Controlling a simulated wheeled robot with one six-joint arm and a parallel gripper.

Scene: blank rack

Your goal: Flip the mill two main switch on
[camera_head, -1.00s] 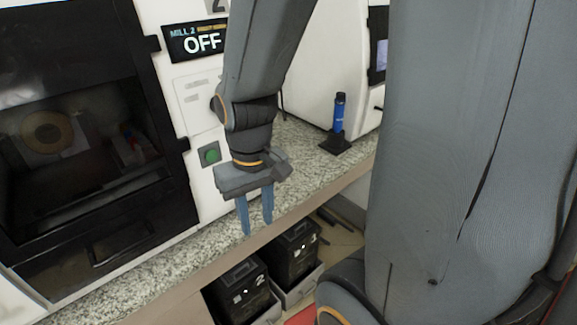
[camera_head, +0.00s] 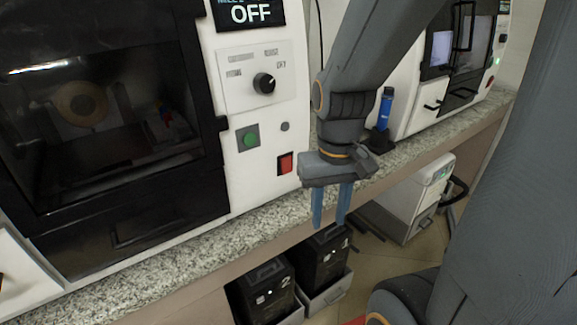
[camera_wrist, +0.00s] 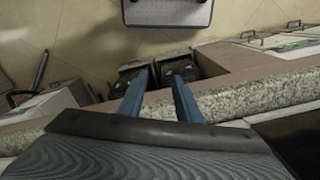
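The mill two (camera_head: 232,190) stands on the counter, with a black display (camera_head: 250,12) reading OFF at its top. Its white panel carries a black rotary knob (camera_head: 264,83), a green button (camera_head: 249,138), a small grey round part (camera_head: 285,127) and a red rocker switch (camera_head: 285,163) low on the right. Which control is the main switch is not labelled legibly. My gripper (camera_head: 330,222) points down in front of the counter edge, right of and below the red switch, apart from it. Its two blue fingers are parted and empty, and they also show in the wrist view (camera_wrist: 160,88).
A granite counter (camera_head: 200,243) runs along the machines. A blue bottle-like item (camera_head: 385,108) stands on a black base behind my arm. A second white machine (camera_head: 425,100) is at right. Black numbered boxes (camera_head: 270,290) sit below the counter; a white cart (camera_head: 410,200) stands right.

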